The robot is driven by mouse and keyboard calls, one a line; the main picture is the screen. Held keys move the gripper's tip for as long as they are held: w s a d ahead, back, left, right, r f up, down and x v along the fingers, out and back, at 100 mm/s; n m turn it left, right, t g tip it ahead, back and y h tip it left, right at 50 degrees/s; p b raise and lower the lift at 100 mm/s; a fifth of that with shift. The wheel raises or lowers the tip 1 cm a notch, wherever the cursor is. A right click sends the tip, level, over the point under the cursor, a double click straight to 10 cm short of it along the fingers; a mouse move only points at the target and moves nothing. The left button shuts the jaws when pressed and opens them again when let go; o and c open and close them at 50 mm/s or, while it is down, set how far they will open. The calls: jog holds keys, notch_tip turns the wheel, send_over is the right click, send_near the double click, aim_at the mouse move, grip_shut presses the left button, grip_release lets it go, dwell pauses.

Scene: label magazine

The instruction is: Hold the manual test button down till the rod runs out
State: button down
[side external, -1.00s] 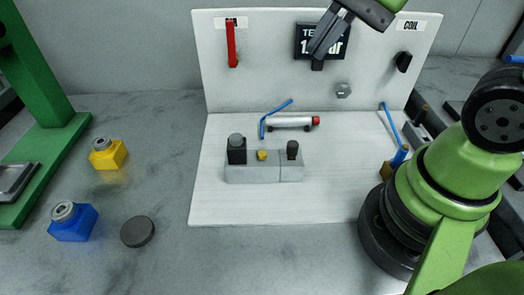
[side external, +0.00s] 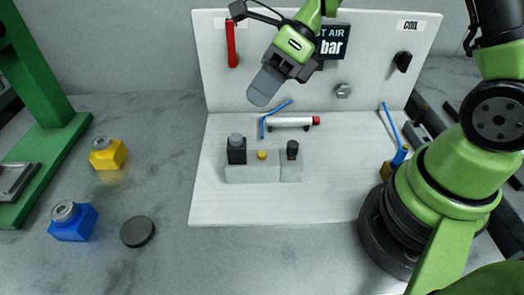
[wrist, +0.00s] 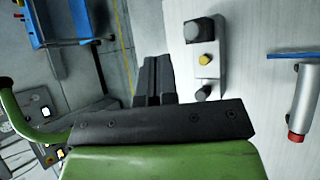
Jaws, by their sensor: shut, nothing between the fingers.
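A small yellow button (side external: 262,155) sits on a grey valve block (side external: 240,175), between a tall dark part with a grey top (side external: 237,148) and a small black knob (side external: 292,150). A silver cylinder (side external: 290,121) with a red end lies behind the block; no extended rod is visible. My gripper (side external: 264,90) is shut and empty, above and behind the block, touching nothing. In the wrist view its fingers (wrist: 153,77) are together. That view also shows the yellow button (wrist: 206,59) to their right and the cylinder (wrist: 303,103) at the far right.
An upright white panel (side external: 275,80) stands behind, with a red strip (side external: 231,45), a display (side external: 332,42) partly hidden by my arm, and a black knob (side external: 403,62). Yellow (side external: 109,154) and blue (side external: 74,222) blocks and a dark disc (side external: 138,231) lie left. The board's front is clear.

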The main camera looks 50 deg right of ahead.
aim_at(262, 151)
jog(key=shift+f, duration=4.4)
jog(key=shift+f, duration=0.1)
jog(key=shift+f, duration=0.3)
jog(key=shift+f, duration=0.5)
jog(key=shift+r, duration=3.45)
